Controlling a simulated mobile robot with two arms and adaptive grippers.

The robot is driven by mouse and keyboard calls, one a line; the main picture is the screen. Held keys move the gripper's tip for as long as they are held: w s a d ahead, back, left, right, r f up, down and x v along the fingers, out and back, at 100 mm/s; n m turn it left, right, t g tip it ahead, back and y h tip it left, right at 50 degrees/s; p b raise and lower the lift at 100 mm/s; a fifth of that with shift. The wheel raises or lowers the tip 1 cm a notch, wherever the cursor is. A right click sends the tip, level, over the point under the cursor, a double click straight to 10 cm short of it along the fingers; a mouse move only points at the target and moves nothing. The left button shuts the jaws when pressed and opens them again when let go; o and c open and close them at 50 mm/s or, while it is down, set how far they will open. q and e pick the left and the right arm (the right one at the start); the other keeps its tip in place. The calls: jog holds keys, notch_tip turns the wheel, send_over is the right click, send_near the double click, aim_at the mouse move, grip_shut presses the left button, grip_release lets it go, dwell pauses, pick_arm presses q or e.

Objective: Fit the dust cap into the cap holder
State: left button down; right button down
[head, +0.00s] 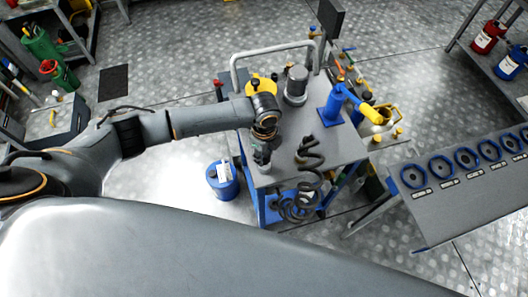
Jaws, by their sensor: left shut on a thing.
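My left gripper (262,154) is over the near left part of the cart's grey top, pointing down. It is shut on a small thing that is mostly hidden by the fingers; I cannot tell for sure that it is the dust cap. I cannot pick out the cap holder with certainty at this size. A black coiled hose (308,158) lies to the right of the gripper and hangs over the cart's near edge. My right gripper is not in view.
The cart (343,148) carries a grey cylinder (296,85), a blue hand pump (333,106) with a yellow end, and a rail at the back. A blue drum (222,185) stands left of it. A table (450,215) with several blue rings is at right.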

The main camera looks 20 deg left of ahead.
pick_arm(q)
jog(key=shift+f+b, duration=0.6)
jog(key=shift+f, duration=0.7)
jog(key=c, duration=0.8)
grip_release()
jog(key=shift+r, duration=0.15)
notch_tip(320, 180, up, 12)
jog(key=shift+f, duration=0.1)
